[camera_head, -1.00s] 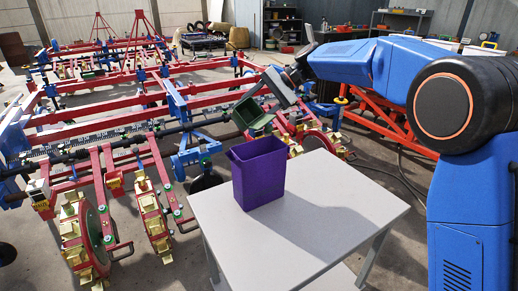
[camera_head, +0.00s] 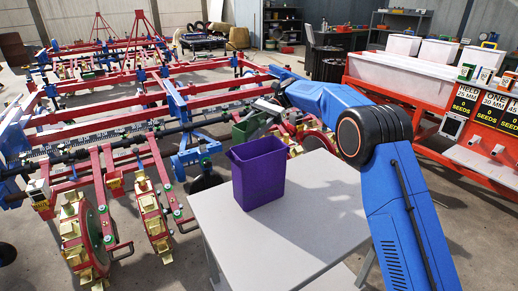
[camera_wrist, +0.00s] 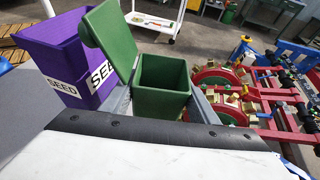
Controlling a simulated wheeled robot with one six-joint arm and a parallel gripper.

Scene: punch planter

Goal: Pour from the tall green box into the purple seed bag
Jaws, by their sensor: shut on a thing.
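The purple seed bag (camera_head: 262,180) stands upright on the grey table, open at the top. In the wrist view it is at the upper left, with white SEED labels (camera_wrist: 60,45). The tall green box (camera_head: 248,127) is behind the bag in the head view, partly hidden by it. In the wrist view the box (camera_wrist: 162,103) has its mouth facing the camera and its lid (camera_wrist: 113,35) swung open toward the bag. My gripper (camera_wrist: 160,112) is shut on the box, one finger on each side. The box is beside the bag, and its contents cannot be made out.
The grey table (camera_head: 305,225) is bare around the bag. A red and blue farm machine with wheels (camera_head: 150,215) stands to the left and behind. A red seed rack (camera_head: 430,100) with white bins is at the right.

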